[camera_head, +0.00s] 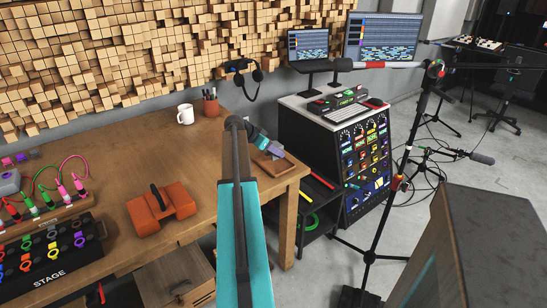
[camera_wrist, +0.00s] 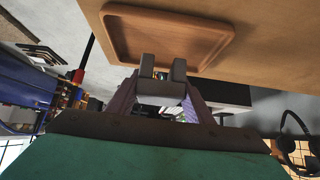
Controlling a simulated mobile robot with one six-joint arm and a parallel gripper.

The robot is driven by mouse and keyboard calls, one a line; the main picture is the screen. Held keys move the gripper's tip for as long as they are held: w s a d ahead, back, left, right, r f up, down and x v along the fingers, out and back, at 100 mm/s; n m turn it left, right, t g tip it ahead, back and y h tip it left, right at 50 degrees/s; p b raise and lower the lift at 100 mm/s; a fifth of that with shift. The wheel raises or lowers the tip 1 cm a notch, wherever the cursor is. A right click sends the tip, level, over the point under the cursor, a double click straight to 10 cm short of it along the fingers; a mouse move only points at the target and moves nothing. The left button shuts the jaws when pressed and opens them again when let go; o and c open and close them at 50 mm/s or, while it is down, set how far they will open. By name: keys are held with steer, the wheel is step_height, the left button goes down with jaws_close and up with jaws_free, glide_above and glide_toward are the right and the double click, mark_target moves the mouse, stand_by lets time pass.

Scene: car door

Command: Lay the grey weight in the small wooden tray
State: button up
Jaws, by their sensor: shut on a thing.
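My gripper (camera_head: 271,147) is above the table's right end, close over the small wooden tray (camera_head: 289,165). In the wrist view my gripper (camera_wrist: 162,76) is shut on a small grey piece, which I take to be the grey weight (camera_wrist: 161,97); the fingers hide much of it. The tray, a shallow brown rectangle with a raised rim, shows beyond the fingertips in the wrist view (camera_wrist: 168,38). The weight appears to be in the air, apart from the tray. In the head view my arm and gripper hide part of the tray.
The wooden table (camera_head: 100,182) holds a white mug (camera_head: 185,114), a pen cup (camera_head: 211,106), an orange-brown caddy (camera_head: 162,208) and cable boards at left. The table ends just right of the tray. Beyond stand a rack (camera_head: 340,150) and a microphone stand (camera_head: 395,190).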

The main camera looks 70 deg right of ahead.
steer(key=shift+f+p, duration=0.35)
steer(key=shift+f, duration=1.35)
steer(key=o, duration=1.5)
steer(key=shift+f, duration=0.15)
steer(key=shift+r, duration=0.2)
steer(key=b+v, duration=0.1)
steer(key=v, duration=1.1)
steer(key=shift+s, duration=0.1)
